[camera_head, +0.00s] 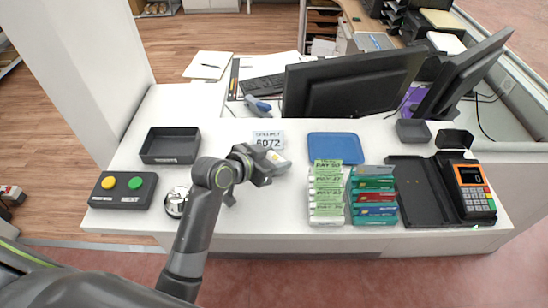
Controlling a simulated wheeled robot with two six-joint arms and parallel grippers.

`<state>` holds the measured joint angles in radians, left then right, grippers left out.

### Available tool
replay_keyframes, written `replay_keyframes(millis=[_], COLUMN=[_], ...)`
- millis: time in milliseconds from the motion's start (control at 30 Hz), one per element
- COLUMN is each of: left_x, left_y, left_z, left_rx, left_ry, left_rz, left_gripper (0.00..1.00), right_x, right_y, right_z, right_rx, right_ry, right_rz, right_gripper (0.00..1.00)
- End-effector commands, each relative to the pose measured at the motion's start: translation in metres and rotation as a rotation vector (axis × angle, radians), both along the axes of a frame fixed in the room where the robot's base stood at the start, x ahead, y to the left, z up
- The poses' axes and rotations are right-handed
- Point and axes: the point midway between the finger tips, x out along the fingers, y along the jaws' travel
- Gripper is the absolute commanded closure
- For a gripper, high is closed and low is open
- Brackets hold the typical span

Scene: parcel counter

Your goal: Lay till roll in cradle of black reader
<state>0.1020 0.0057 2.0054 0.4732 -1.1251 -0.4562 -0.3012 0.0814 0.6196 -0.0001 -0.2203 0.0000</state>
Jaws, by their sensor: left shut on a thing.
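My left gripper (264,168) is over the counter left of centre, shut on a small pale thing (280,161) at its fingertips. This looks like the till roll, but the fingers hide part of it and its shape is unclear. The black reader (473,187), with an orange screen and a keypad, is at the right end of the counter, far right of the gripper. A dark open holder (455,139) is at its back end and looks like the cradle; I see nothing in it. My right gripper is not in view.
Green-white packs (326,193) and coloured boxes (373,196) stand between gripper and reader, beside a black tray (416,191). A blue tray (335,148) and monitor (350,87) are behind. A silver bell (176,202), button box (123,190) and dark tray (170,160) are left.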

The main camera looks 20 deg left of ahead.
Motion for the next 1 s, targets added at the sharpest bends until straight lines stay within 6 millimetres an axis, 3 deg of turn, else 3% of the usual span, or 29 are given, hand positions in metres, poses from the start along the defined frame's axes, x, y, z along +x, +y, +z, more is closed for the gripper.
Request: replay_keyframes(millis=[367, 400, 567, 1000], left_x=[0.0001, 0.0001, 0.0, -0.0058], left_y=[-0.0002, -0.0002, -0.0001, 0.0038], left_z=[-0.0053, -0.006, -0.0051, 0.0009], left_rx=[0.0, 0.0, 0.0, 0.001], left_ry=[-0.001, -0.001, -0.001, -0.002], left_rz=[0.0, 0.0, 0.0, 0.0], left_gripper=[0.71, 0.47, 0.27, 0.27], right_x=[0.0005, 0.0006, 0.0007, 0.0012], right_y=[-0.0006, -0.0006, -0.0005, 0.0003], right_z=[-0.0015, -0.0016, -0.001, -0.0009], right_rx=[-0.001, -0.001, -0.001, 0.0], right_ry=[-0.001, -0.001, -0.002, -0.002], right_rz=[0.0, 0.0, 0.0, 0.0], right_gripper=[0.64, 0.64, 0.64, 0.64])
